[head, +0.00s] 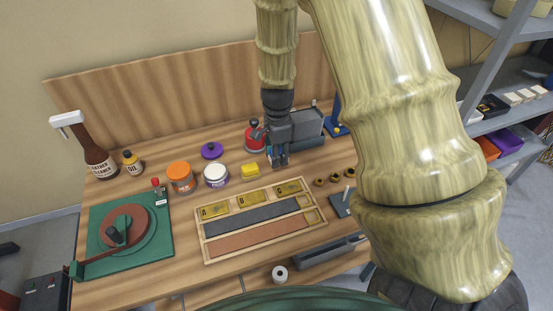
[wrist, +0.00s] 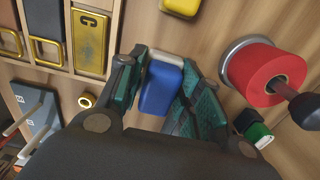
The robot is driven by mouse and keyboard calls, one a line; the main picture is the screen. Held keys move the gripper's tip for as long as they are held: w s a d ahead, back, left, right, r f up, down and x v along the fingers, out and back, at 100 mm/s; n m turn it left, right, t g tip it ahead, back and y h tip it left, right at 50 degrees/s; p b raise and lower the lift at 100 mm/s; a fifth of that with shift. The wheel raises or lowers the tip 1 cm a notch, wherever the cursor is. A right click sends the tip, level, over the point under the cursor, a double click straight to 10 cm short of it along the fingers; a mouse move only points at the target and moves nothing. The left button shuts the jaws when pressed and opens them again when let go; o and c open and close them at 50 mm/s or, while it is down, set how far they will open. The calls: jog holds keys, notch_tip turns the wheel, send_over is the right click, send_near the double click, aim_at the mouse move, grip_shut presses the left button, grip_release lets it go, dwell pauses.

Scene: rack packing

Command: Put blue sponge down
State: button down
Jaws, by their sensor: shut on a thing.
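My gripper (head: 281,160) reaches down over the workbench, behind the right part of the wooden rack. In the wrist view the fingers of my gripper (wrist: 162,88) are on both sides of a blue sponge (wrist: 162,87) with a whitish end face, and they are shut on it. In the head view the sponge is hidden behind the fingers, so I cannot tell whether it touches the bench. A yellow sponge (head: 251,170) lies on the bench just left of my gripper; it also shows at the top of the wrist view (wrist: 182,6).
The wooden rack (head: 204,246) has slots labelled A, B and C.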

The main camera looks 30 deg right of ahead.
jog(key=shift+s+f+p, duration=0.15)
jog(key=shift+f+p, duration=0.2)
jog(key=shift+f, duration=0.1)
notch_tip(320, 180, down, 2)
jog(key=shift+f+p, duration=0.2)
jog(key=shift+p, duration=0.3)
jog(key=shift+f, duration=0.2)
jog(key=c, duration=1)
grip_release()
jog(key=shift+r, duration=0.1)
jog(key=shift+r+b, duration=1.75)
jog(key=shift+r, duration=4.3)
jog(key=shift+a, duration=0.1)
